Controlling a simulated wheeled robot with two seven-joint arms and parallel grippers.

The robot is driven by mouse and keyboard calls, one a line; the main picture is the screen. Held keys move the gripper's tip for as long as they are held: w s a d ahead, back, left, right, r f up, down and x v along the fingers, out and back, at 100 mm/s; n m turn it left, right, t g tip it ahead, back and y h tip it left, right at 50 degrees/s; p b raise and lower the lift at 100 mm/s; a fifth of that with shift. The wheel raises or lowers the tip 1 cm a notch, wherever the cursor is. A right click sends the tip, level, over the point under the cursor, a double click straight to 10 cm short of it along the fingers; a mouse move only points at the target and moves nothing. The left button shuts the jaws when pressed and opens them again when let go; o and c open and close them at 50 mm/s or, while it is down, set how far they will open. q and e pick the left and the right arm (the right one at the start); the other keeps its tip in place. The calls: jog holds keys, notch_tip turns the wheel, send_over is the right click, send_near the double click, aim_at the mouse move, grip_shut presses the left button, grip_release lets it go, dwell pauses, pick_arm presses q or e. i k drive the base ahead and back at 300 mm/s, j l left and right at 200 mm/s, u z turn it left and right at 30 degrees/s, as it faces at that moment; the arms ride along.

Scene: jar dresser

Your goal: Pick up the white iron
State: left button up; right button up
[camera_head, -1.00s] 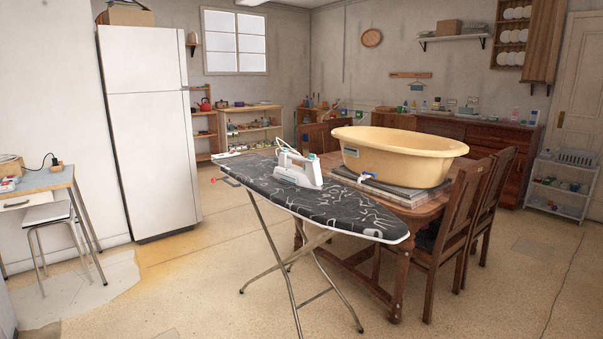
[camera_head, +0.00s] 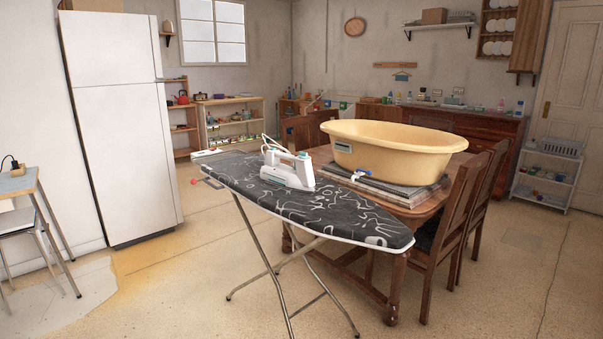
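The white iron (camera_head: 288,169) sits on the dark patterned ironing board (camera_head: 330,212), toward the board's far left part.
A wooden table (camera_head: 432,207) with a large yellow tub (camera_head: 392,150) stands right behind the board. Wooden chairs (camera_head: 455,220) stand at its right side. A white fridge (camera_head: 125,130) and a stool (camera_head: 25,222) are at the left. The floor (camera_head: 180,295) at front left is clear.

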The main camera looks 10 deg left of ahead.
aim_at(274, 172)
jog(key=i+j+z, duration=0.15)
jog(key=i+j, duration=0.15)
jog(key=i+j+z, duration=0.3)
jog(key=i+j, duration=0.2)
jog(key=j, duration=0.2)
jog(key=i+j+z, duration=0.1)
jog(key=i+j, duration=0.15)
jog(key=j, duration=0.15)
jog(key=i+j+z, duration=0.15)
jog(key=j, duration=0.25)
jog(key=i, duration=0.1)
